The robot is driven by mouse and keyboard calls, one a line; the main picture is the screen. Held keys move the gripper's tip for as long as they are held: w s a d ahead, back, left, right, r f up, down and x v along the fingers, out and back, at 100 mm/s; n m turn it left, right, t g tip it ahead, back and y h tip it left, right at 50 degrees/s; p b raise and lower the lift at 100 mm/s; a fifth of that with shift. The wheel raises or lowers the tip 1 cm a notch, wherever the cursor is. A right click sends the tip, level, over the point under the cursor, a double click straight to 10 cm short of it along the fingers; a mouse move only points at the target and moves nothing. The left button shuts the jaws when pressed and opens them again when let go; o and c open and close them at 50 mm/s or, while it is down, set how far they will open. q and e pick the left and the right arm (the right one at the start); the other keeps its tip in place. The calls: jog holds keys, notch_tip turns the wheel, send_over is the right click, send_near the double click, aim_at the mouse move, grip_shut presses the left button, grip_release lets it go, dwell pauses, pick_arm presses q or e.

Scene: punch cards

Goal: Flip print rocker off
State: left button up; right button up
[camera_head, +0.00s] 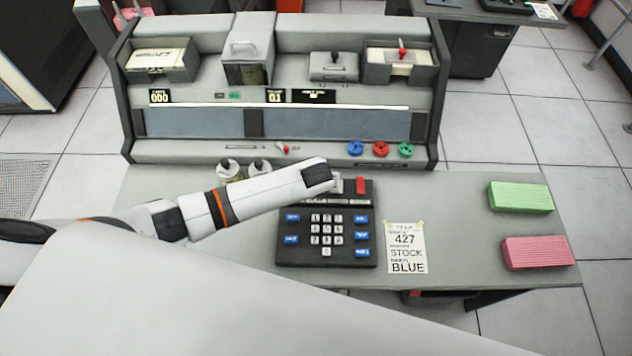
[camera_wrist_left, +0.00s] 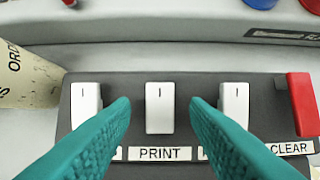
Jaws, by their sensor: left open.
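The print rocker (camera_wrist_left: 160,108) is a white switch with a dark line mark near its top. It sits above the PRINT label (camera_wrist_left: 159,154) on a black panel, between two similar white rockers (camera_wrist_left: 86,104) and (camera_wrist_left: 234,103). My left gripper (camera_wrist_left: 161,100) is open, with one teal finger on each side of the print rocker; I see no contact. In the head view my left arm (camera_head: 262,196) reaches over the top edge of the black keypad unit (camera_head: 286,254) and hides most of the rockers. My right gripper is not in view.
A red CLEAR key (camera_wrist_left: 302,105) stands right of the rockers. A paper note (camera_head: 405,247) reading 427 STOCK BLUE lies right of the keypad. Green (camera_head: 520,197) and pink (camera_head: 537,253) card stacks lie at the right. The punch machine (camera_head: 280,150) stands behind.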

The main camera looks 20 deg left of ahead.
pick_arm(q)
jog(key=v, duration=1.1)
jog(key=shift+r, duration=0.3)
jog(key=shift+s, duration=0.15)
